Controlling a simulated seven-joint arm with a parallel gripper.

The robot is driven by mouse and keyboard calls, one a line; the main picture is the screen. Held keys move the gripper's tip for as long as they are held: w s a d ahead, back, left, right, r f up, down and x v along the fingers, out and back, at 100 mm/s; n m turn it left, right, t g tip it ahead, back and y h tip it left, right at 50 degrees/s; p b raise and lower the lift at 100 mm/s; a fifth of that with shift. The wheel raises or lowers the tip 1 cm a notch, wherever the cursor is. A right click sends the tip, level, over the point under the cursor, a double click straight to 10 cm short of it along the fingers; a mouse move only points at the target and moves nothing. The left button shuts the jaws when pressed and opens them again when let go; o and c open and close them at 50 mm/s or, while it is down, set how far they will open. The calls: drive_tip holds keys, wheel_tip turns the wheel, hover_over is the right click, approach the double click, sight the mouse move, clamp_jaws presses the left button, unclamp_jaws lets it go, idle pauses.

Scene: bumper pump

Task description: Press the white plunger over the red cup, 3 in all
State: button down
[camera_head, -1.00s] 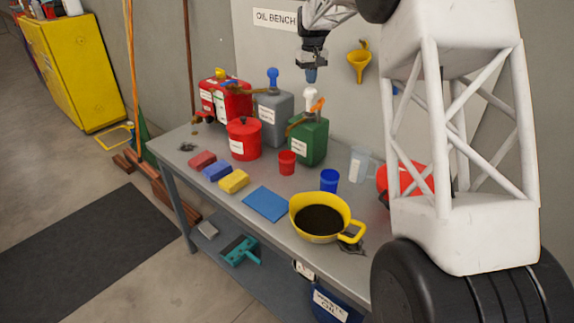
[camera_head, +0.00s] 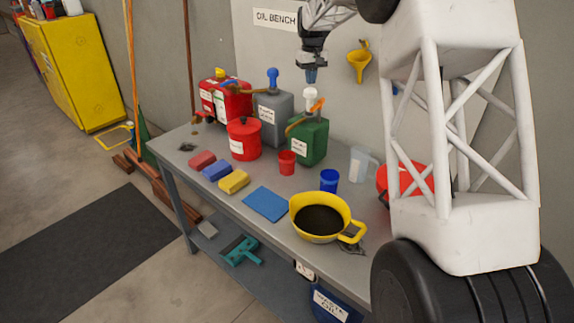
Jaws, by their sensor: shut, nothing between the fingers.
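The white plunger (camera_head: 311,95) stands on top of the green jug (camera_head: 309,142), on the bench. An orange part (camera_head: 317,105) sits beside it, and a brown spout points left from the pump. The red cup (camera_head: 287,162) stands on the bench in front of the jug, below the spout. My gripper (camera_head: 311,75) is shut and empty, pointing down just above the white plunger. I cannot tell from this angle whether the fingertips touch it.
A grey jug with a blue plunger (camera_head: 273,78) and a red can (camera_head: 226,101) stand to the left. A red pot (camera_head: 243,140), blue cup (camera_head: 329,180) and yellow pan (camera_head: 321,238) are also on the bench (camera_head: 262,178). A yellow funnel (camera_head: 359,62) hangs on the wall.

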sight(310, 89)
drive_tip(key=shift+f, duration=2.55)
drive_tip(key=shift+r, duration=2.7)
drive_tip(key=shift+r, duration=0.1)
drive_tip(key=shift+r, duration=2.95)
